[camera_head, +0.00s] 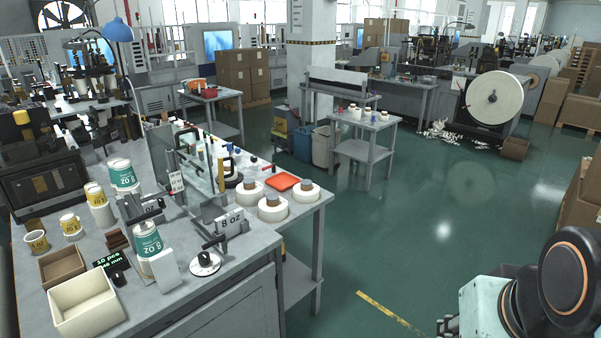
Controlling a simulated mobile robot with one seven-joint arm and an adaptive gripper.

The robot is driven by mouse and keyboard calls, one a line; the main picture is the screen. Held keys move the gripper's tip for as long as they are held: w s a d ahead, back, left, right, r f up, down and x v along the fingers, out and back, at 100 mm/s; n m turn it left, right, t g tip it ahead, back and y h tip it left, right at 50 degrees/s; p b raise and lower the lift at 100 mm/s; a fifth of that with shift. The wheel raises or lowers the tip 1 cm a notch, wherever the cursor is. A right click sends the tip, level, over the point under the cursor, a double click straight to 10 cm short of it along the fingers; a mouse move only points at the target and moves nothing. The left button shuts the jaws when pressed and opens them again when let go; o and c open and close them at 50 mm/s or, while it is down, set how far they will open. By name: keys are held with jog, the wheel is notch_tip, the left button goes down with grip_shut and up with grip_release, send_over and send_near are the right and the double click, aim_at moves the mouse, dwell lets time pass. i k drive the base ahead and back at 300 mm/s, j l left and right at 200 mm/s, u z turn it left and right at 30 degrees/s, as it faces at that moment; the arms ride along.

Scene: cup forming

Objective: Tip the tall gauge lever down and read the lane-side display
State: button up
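A grey bench fixture with an "8 OZ" plate (230,221) stands at the near bench's right side. A dark-knobbed round dial (205,262) sits in front of it, with a thin bar above. A similar grey fixture with a black knob (152,206) stands further left. I cannot tell which part is the tall gauge lever. A small dark display (108,260) with green text, seemingly "10 pcs" and "46 mm", lies left of a teal-and-white cup stack (147,241). A dark part, probably of my gripper (447,326), shows at the bottom edge, far from the bench; its fingertips are hidden.
A cream bin (85,303) and a brown box (62,266) stand at the bench's front left. A clear upright panel (188,165) stands behind the fixtures. White rolls (272,208) and a red tray (282,182) lie right. Green floor (420,230) is open between bench and arm.

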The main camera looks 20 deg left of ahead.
aim_at(140, 219)
jog(key=i+l+u, duration=0.15)
jog(key=i, duration=0.25)
jog(key=i+l+u, duration=0.2)
jog(key=i, duration=0.2)
jog(key=i+u, duration=0.15)
jog(key=u, duration=0.25)
jog(key=i+u, duration=0.15)
jog(key=u, duration=0.25)
jog(key=i+u, duration=0.15)
jog(key=u, duration=0.2)
